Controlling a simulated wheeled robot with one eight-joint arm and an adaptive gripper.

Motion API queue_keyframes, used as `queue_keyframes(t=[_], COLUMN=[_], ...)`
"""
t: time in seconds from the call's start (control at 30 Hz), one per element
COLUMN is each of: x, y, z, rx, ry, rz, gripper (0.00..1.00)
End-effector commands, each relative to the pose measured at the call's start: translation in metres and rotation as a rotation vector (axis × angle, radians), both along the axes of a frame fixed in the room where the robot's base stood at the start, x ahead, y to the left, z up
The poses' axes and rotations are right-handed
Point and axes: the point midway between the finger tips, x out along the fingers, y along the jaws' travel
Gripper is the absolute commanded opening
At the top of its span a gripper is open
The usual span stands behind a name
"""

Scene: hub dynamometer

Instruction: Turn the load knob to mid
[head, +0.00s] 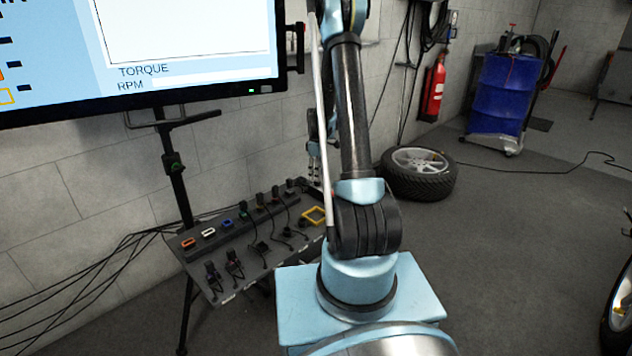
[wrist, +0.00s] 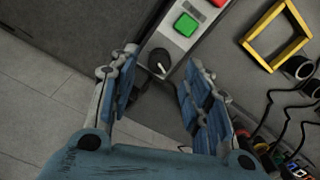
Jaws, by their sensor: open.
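A round black knob (wrist: 159,61) with a small white mark sits on a light grey control box in the wrist view; no label on it can be read. It is the only knob there, so I take it as the load knob. The mark shows on the knob's lower part. My gripper (wrist: 161,58) is open, one finger to the left of the knob and one to the right. The fingers look apart from it, with bare gaps on both sides. In the head view my gripper (head: 315,158) is partly hidden behind my arm, and the knob cannot be made out.
A green button (wrist: 186,25) sits beside the knob, with a red button past it. A yellow square frame (wrist: 246,46) and cabled plugs are to the right. In the head view, a sloped panel (head: 232,262) with plugs stands below a monitor (head: 190,45); a tyre (head: 418,188) lies behind.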

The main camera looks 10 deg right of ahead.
Motion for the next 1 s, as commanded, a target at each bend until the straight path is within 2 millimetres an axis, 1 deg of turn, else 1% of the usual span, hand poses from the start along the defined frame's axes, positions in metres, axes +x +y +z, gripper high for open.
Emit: queue_keyframes(t=[0.03,0.1,0.3,0.43,0.7,0.77,0.8,0.9,0.97,1.0], x=[0.0,0.0,0.0,0.0,0.0,0.0,0.0,0.0,0.0,0.0], y=[0.0,0.0,0.0,0.0,0.0,0.0,0.0,0.0,0.0,0.009], z=[-0.007,-0.015,-0.03,-0.034,-0.035,-0.035,-0.035,-0.035,-0.035,-0.035], rx=[0.0,0.0,0.0,0.0,0.0,0.0,0.0,0.0,0.0,0.0], ry=[0.0,0.0,0.0,0.0,0.0,0.0,0.0,0.0,0.0,0.0], rz=[0.0,0.0,0.0,0.0,0.0,0.0,0.0,0.0,0.0,0.004], gripper=[0.44,0.44,0.44,0.44,0.44,0.31,0.22,0.0,0.0,0.0])
